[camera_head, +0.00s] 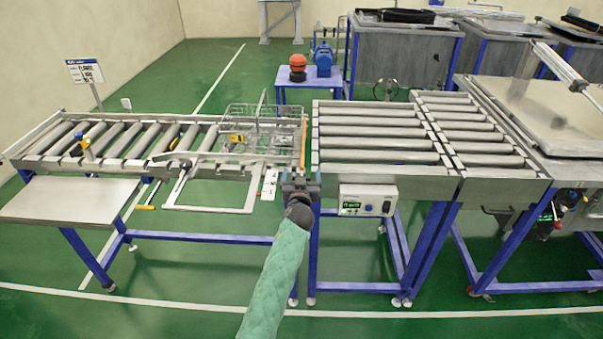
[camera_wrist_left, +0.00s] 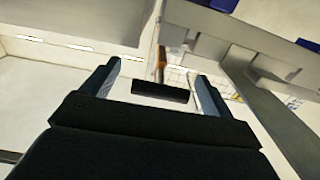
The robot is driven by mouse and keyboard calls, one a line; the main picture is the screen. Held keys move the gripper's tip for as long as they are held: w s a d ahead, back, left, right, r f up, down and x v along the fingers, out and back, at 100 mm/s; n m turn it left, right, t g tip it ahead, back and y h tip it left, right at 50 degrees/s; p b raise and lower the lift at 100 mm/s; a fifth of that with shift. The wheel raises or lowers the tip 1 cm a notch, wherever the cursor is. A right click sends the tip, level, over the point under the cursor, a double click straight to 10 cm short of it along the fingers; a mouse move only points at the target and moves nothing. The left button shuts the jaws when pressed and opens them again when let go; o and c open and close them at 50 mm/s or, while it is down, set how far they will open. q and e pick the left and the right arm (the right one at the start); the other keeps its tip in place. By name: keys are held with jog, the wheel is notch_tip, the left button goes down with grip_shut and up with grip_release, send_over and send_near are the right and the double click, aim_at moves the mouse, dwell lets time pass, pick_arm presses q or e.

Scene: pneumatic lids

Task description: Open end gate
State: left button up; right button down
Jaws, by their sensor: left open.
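The left roller conveyor (camera_head: 120,140) ends near the middle of the head view, with a narrow gap before the right conveyor. An upright orange-brown edge (camera_head: 304,140) stands at that end; it may be the end gate, but I cannot tell for sure. My left gripper (camera_head: 300,184) is just in front of this end, low beside the gap. In the left wrist view my gripper (camera_wrist_left: 157,85) is open. A short black bar (camera_wrist_left: 160,92) shows between its fingers, with an orange rod (camera_wrist_left: 160,66) behind it. I cannot tell contact. My right gripper is out of view.
A wire basket (camera_head: 255,130) sits on the left conveyor's right end. A metal frame (camera_head: 210,205) juts out at its front. A control box (camera_head: 367,200) hangs on the right conveyor (camera_head: 380,150), close to my gripper. Green floor (camera_head: 180,290) is open in front.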

pick_arm(q)
jog(key=shift+w+f, duration=0.1)
jog(key=shift+w, duration=0.15)
